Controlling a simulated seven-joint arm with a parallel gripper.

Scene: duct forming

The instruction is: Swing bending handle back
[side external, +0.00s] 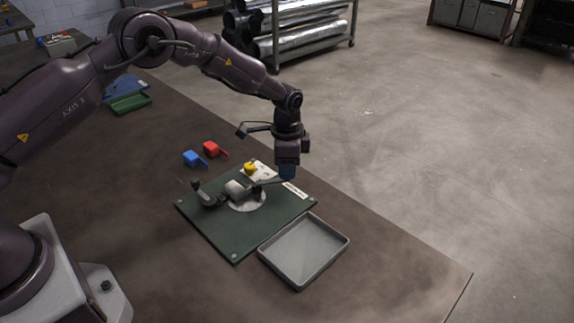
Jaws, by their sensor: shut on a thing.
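The bending device (239,189) stands on a dark green base plate (226,239) with a round pale disc under it. Its bending handle (270,182) is a thin dark bar that runs right from the device to below my gripper (287,171). My gripper points down and is shut at the bar's outer end, where a dark blue grip shows. The fingertips and the exact contact are small and partly hidden. A second dark lever with a knob (195,185) sticks out at the device's left.
An empty grey tray (303,250) lies at the plate's front right. A yellow piece (249,168) sits at the plate's back. The table's right edge is close; the front table is clear.

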